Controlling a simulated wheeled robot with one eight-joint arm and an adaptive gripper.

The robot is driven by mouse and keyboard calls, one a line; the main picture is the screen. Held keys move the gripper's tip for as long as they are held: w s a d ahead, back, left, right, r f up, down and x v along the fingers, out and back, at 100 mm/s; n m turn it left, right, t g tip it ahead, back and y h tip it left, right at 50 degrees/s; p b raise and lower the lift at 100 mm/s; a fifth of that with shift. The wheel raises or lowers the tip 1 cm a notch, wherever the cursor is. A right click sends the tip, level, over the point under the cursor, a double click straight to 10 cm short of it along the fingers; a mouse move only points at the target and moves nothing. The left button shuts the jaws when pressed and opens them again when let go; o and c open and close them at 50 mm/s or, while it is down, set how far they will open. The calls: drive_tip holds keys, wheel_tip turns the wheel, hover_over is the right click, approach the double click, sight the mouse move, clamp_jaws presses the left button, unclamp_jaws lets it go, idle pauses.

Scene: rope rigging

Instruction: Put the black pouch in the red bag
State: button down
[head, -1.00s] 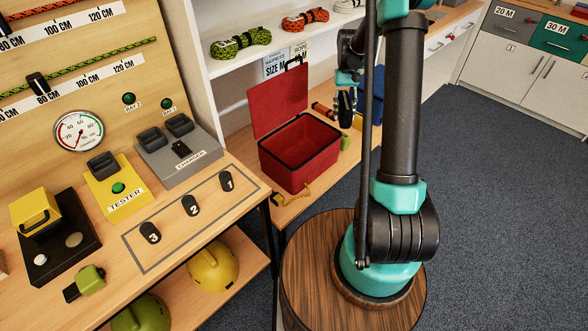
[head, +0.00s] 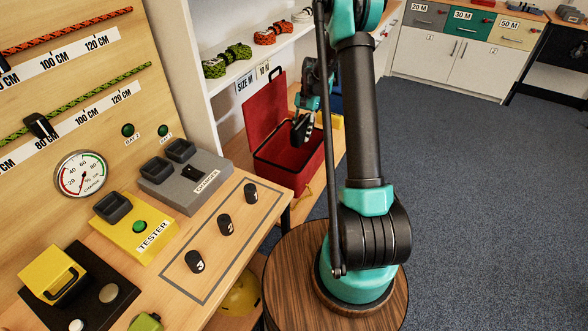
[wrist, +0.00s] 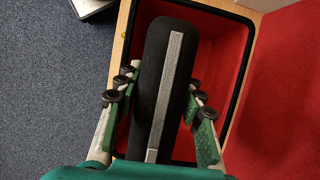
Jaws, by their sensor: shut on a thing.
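The black pouch (wrist: 170,95), long with a grey strip down its middle, is between the fingers of my gripper (wrist: 160,92) in the wrist view. My gripper is shut on it. The red bag (head: 282,176) stands open with its lid raised, on the lower shelf beside the bench. Its black rim (wrist: 252,40) and red inside show around and behind the pouch in the wrist view. In the head view my gripper (head: 303,118) and the pouch are over the bag's opening; the pouch's lower end is hard to make out there.
The bench to the left holds a grey charger (head: 186,177), a yellow tester (head: 133,228) and several numbered black pieces in a marked rectangle. Ropes lie on the shelf above the bag. Grey floor (head: 470,200) at the right is clear.

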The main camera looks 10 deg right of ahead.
wheel_tip(320, 180, down, 19)
drive_tip(key=shift+f, duration=0.15)
idle(0.4)
drive_tip(key=shift+f, duration=0.1)
drive_tip(key=c, duration=1.2)
unclamp_jaws()
drive_tip(key=v, duration=1.2)
drive_tip(key=shift+r, duration=0.2)
